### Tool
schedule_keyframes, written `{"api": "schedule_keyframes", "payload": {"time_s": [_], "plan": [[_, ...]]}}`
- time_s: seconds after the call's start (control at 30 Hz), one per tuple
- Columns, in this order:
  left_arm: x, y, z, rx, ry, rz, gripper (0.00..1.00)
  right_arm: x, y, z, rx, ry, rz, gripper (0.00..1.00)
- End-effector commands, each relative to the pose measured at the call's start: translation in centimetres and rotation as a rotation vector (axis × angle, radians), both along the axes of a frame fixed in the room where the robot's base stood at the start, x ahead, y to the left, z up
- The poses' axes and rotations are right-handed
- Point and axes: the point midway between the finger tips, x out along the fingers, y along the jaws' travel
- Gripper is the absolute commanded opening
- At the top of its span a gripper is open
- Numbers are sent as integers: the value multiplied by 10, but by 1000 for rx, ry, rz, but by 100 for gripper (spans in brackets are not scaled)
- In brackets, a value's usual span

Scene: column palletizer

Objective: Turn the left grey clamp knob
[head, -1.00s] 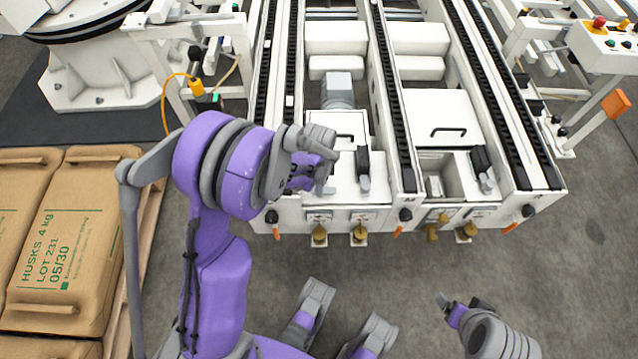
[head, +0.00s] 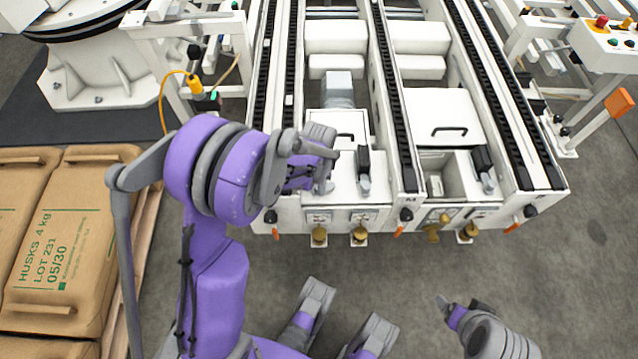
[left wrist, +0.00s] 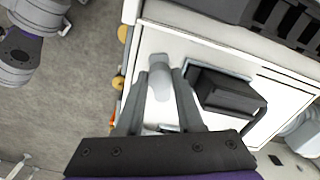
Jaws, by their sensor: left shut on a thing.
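The left grey clamp knob (left wrist: 158,82) shows in the left wrist view as a pale grey rounded end between my left fingers. A black clamp block (left wrist: 230,95) sits just right of it on the white panel. My left gripper (head: 325,186) is shut on the knob at the front left of the white machine; its hand largely hides the knob in the head view. A second grey knob (head: 365,184) stands to the right, below its black clamp, apart from my gripper. My right gripper (head: 447,303) is low at the right, away from the machine; its jaw opening is unclear.
Brass fittings (head: 360,233) and orange-tipped black knobs line the machine's front edge. Black conveyor chains (head: 393,110) run back along the rails. Brown sacks (head: 62,240) lie on a pallet at left. The grey floor before the machine is clear.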

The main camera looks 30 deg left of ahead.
Motion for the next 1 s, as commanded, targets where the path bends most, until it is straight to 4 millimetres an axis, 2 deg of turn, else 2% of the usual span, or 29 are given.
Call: {"api": "schedule_keyframes", "payload": {"time_s": [1.0], "plan": [[0, 0, 0, 1, 0, 946, 0, 2, 0, -20, 0, 7, 0, 80]]}}
